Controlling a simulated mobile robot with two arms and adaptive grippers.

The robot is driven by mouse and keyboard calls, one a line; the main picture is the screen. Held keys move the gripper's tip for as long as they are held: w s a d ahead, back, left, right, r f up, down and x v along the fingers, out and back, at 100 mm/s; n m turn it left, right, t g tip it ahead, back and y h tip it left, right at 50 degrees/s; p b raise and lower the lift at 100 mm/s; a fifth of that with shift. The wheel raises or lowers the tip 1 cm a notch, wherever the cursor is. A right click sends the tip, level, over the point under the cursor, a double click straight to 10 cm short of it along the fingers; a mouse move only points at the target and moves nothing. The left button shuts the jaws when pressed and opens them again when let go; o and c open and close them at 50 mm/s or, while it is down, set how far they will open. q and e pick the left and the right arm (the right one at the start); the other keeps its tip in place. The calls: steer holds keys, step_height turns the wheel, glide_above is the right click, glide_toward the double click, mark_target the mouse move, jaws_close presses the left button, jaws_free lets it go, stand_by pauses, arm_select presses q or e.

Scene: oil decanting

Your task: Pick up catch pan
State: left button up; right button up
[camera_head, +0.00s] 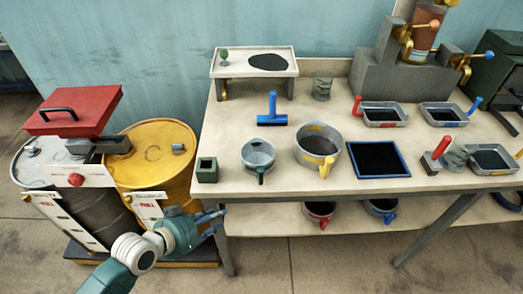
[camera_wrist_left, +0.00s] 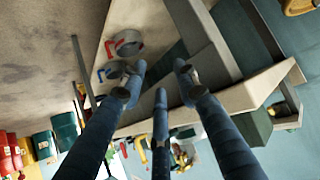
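Shallow rectangular pans with dark contents stand on the table: a red-handled pan (camera_head: 383,123), a blue-handled pan (camera_head: 443,122) and another pan (camera_head: 491,171) at the front right. I cannot tell which is the catch pan. My left gripper (camera_head: 212,217) is off the table's front left edge, apart from all the pans. Its fingers are spread and empty, as the left wrist view (camera_wrist_left: 158,84) shows. Blue finger-like tips at the right edge, possibly my right gripper (camera_head: 508,202), are cut off by the frame.
The table (camera_head: 290,187) also bears a grey pot (camera_head: 327,160), a green-handled cup (camera_head: 258,155), a blue-framed dark tray (camera_head: 380,174) and a glass jar (camera_head: 322,88). A yellow drum (camera_head: 155,155) stands left. A red-handled pot (camera_head: 319,210) is on the lower shelf.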

arm_select(q)
steer(key=s+d+r+m+h, duration=0.1)
steer(key=d+r, duration=0.2)
steer(key=r, duration=0.2)
steer(key=s+d+r+m+h, duration=0.1)
steer(key=d+r+m, duration=0.15)
steer(key=r, duration=0.35)
steer(key=h+p, duration=0.1)
steer(key=h, duration=0.1)
glide_toward(260, 177)
steer(key=shift+h, duration=0.3)
steer(key=p+x, duration=0.1)
steer(key=x, duration=0.4)
steer(key=shift+w+r, duration=0.15)
steer(key=shift+w, duration=0.1)
steer(key=p+x, duration=0.1)
steer(key=x, duration=0.1)
steer(key=p+x, duration=0.1)
steer(key=x, duration=0.2)
steer(key=shift+f, duration=0.4)
steer(key=shift+w+d+f, duration=0.1)
steer(key=shift+d+f, duration=0.1)
steer(key=shift+c, duration=1.1)
jaws_close()
arm_select(e)
steer(key=r, duration=0.4)
steer(key=shift+w+d+r, duration=0.2)
steer(key=shift+w+r, duration=0.1)
